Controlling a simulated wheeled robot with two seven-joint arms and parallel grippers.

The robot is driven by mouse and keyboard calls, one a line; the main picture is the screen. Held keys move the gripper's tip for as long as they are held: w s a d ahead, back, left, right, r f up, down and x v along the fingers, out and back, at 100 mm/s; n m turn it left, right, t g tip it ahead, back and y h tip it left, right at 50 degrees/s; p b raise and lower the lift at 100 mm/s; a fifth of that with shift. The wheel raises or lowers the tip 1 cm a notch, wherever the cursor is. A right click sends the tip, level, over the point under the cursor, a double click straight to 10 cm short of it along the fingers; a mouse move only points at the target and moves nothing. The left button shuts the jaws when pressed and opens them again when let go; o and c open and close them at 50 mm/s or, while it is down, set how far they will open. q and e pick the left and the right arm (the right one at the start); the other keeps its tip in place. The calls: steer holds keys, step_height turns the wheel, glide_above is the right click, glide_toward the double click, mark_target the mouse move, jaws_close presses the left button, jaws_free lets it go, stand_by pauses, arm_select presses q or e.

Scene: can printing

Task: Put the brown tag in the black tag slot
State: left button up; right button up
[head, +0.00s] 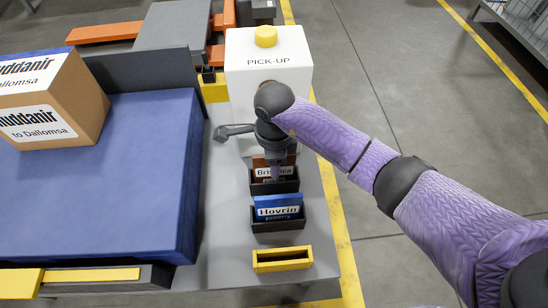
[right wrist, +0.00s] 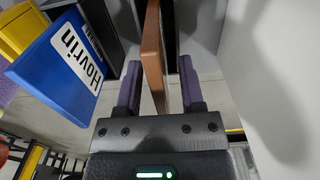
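The brown tag (head: 267,173) has a white label and stands in the rear black tag slot (head: 275,187), as far as the head view shows. My right gripper (head: 276,165) reaches down over it from behind and partly hides it. In the right wrist view the brown tag (right wrist: 154,55) stands between the two purple fingers of the right gripper (right wrist: 160,64). The fingers are apart, with a gap visible on the tag's right side. My left gripper is out of view.
A blue Hovrin tag (head: 278,202) stands in another black slot (head: 278,225) in front. An empty yellow slot (head: 282,261) is nearest. A white PICK-UP box (head: 240,80) stands behind. A cardboard box (head: 85,95) rests on the blue surface (head: 140,170) at left.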

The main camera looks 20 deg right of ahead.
step_height(320, 180, up, 4)
steer(key=p, duration=0.2)
steer(key=shift+r+p, duration=0.1)
steer(key=shift+p, duration=0.25)
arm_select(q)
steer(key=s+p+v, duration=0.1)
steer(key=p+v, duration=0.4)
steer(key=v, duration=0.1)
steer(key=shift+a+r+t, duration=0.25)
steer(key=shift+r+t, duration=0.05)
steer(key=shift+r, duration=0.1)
arm_select(e)
step_height(320, 180, up, 8)
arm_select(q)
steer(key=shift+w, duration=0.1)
